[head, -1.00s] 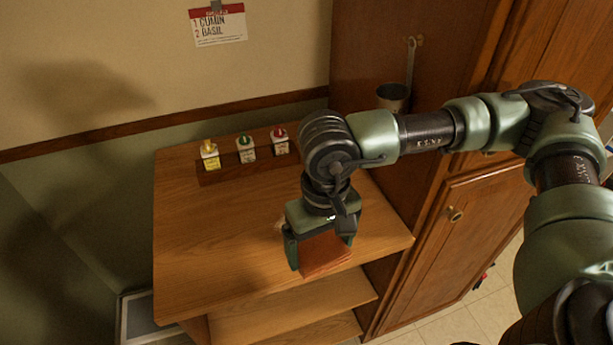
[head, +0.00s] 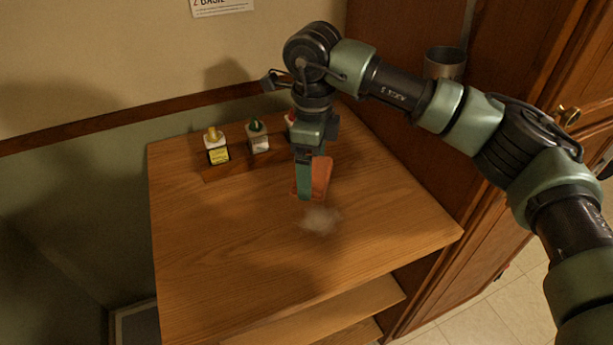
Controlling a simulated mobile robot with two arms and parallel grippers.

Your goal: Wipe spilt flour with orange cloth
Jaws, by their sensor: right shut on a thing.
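The spilt flour (head: 321,220) is a small pale patch on the wooden counter top (head: 230,255), right of its middle. My right gripper (head: 309,190) points down just behind the flour, shut on the orange cloth (head: 322,176). The cloth shows as a folded orange piece beside the green finger, its lower edge close to the counter. I cannot tell whether it touches the counter. The gripper partly hides the cloth. My left gripper is not in view.
A spice rack (head: 232,165) stands at the back of the counter with a yellow-capped jar (head: 217,149), a green-capped jar (head: 258,138) and a red one mostly hidden by my gripper. A metal cup (head: 444,63) hangs on the cabinet at right. The front and left counter are clear.

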